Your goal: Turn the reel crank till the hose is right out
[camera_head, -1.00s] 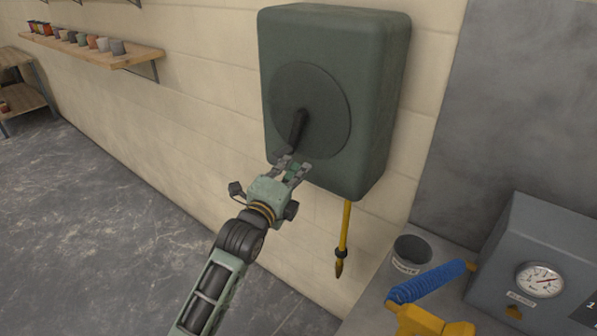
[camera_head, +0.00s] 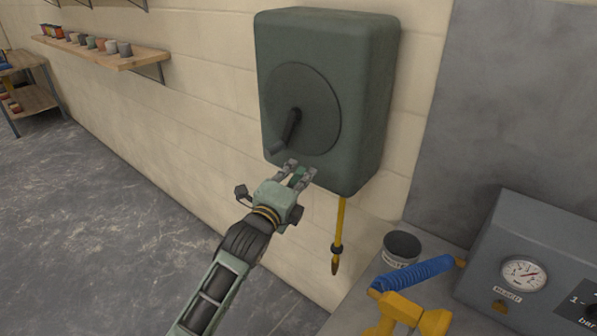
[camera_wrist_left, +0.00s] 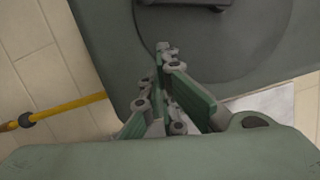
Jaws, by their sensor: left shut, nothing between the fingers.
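The green hose reel (camera_head: 372,90) is fixed to the wall, with a round disc (camera_head: 318,95) on its front. The dark crank (camera_head: 289,131) hangs down and a little left from the disc's centre. A short length of yellow hose (camera_head: 340,220) hangs below the reel, ending in a dark-collared tip. My left gripper (camera_head: 300,170) is shut and empty, just below and right of the crank's end, apart from it. In the left wrist view, the gripper (camera_wrist_left: 168,55) points at the disc (camera_wrist_left: 215,50); the crank (camera_wrist_left: 185,4) shows at the top edge. My right gripper is not in view.
A bench at lower right holds a dark cup (camera_head: 402,247), a yellow tool with a blue coiled hose (camera_head: 415,275) and a grey box with a gauge (camera_head: 523,274). A shelf of small pots (camera_head: 100,45) is at upper left.

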